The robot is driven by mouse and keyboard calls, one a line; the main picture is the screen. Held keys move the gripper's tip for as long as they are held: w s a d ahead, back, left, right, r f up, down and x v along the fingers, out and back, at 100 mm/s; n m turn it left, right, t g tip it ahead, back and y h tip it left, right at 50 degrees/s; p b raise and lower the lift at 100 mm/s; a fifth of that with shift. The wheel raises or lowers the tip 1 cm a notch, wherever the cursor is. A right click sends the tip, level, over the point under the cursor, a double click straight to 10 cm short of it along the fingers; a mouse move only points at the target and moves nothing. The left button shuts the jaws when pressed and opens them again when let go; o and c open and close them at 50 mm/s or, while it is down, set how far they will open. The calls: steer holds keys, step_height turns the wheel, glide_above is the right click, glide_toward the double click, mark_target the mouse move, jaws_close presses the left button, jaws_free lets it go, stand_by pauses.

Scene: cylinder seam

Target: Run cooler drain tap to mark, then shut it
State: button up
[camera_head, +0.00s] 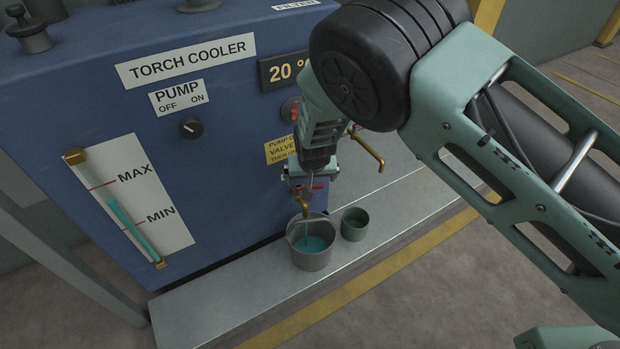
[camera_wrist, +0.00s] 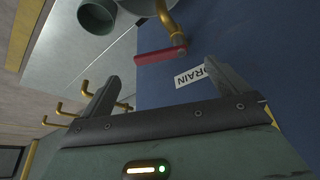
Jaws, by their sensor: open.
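The drain tap, with a brass spout (camera_head: 302,206) and red handle (camera_wrist: 160,55), is low on the blue torch cooler (camera_head: 230,130). The handle lies crosswise to the brass pipe in the wrist view. A thin teal stream falls from the spout into a grey bucket (camera_head: 312,262) holding teal liquid. In the sight gauge (camera_head: 124,215), the teal level stands between the MAX and MIN marks. My gripper (camera_wrist: 162,71) is open and empty, close to the tap. The handle is just beyond its fingertips, apart from them. A DRAIN label (camera_wrist: 197,72) is beside the tap.
A small green pot (camera_head: 354,224) stands right of the bucket on the grey ledge (camera_head: 235,305). More brass pipes (camera_wrist: 67,108) stick out nearby. A pump knob (camera_head: 190,128) and a partly hidden yellow sign (camera_head: 280,150) are on the cooler front. The ledge's left part is clear.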

steer(key=p+v, duration=0.3)
steer(key=v, duration=1)
steer(key=shift+p, duration=0.3)
